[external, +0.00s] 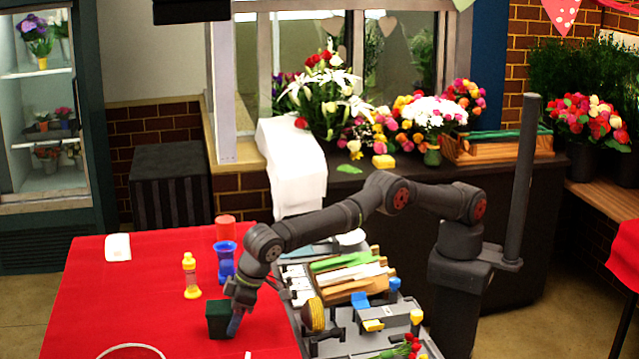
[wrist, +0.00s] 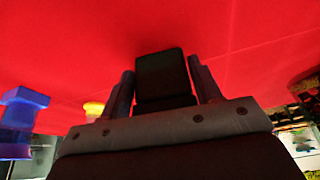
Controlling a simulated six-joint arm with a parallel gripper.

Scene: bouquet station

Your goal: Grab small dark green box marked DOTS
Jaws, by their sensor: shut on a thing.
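The small dark green box (external: 217,319) is on the red-covered table (external: 100,290), near its front right part. No DOTS marking can be read on it. My gripper (external: 234,318) is at the box, pointing down. In the wrist view the dark box (wrist: 163,78) sits between the two fingers of my gripper (wrist: 164,90), with one finger on each side. The gripper is shut on the box. I cannot tell whether the box touches the table or is slightly above it.
A blue vase-like object (external: 226,262), a red cup (external: 226,228) and a yellow bottle-shaped object (external: 190,275) stand behind the box. A white item (external: 117,247) lies at the back left. A crowded tool tray (external: 350,325) stands right. The table's left side is mostly clear.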

